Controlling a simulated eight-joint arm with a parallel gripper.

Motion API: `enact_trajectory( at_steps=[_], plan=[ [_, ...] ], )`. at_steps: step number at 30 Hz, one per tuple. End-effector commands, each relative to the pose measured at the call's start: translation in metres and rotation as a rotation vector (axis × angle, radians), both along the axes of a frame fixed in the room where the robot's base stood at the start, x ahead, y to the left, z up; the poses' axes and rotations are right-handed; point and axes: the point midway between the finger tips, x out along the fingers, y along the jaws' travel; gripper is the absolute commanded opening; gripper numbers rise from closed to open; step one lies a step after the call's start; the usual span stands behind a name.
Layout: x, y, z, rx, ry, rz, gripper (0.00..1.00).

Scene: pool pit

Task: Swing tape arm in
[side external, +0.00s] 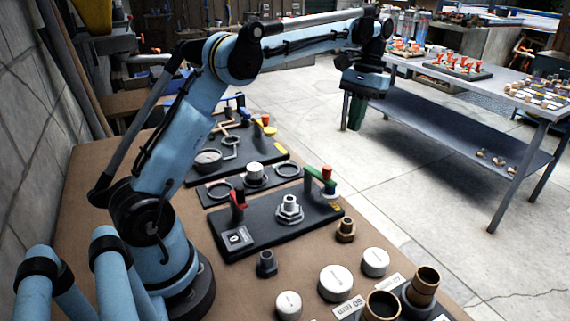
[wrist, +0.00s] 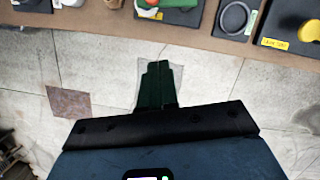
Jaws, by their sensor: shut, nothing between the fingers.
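My gripper (side external: 356,112) has dark green fingers and points down, high over the open floor beyond the bench's right edge. In the wrist view its fingers (wrist: 158,85) are together and hold nothing. I cannot tell for sure which part is the tape arm. In the wrist view a green and red part (wrist: 148,8) is cut off at the top edge, well apart from my gripper.
The brown bench (side external: 110,180) also holds a board with rings (side external: 220,193), a farther board with blue and yellow parts (side external: 255,150), white discs (side external: 336,283) and copper cups (side external: 383,306). A grey metal table (side external: 490,90) with small parts stands at right. Bare floor lies between.

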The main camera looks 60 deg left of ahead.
Motion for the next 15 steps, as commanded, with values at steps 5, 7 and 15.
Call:
enact_trajectory(
  at_steps=[5, 7, 15],
  plan=[
    [0.0000, 0.0003, -0.0002, 0.000, 0.002, 0.001, 0.00],
    [0.0000, 0.0003, -0.0002, 0.000, 0.002, 0.001, 0.00],
    [-0.0014, -0.0003, -0.0078, 0.000, 0.001, 0.001, 0.00]
  ],
)
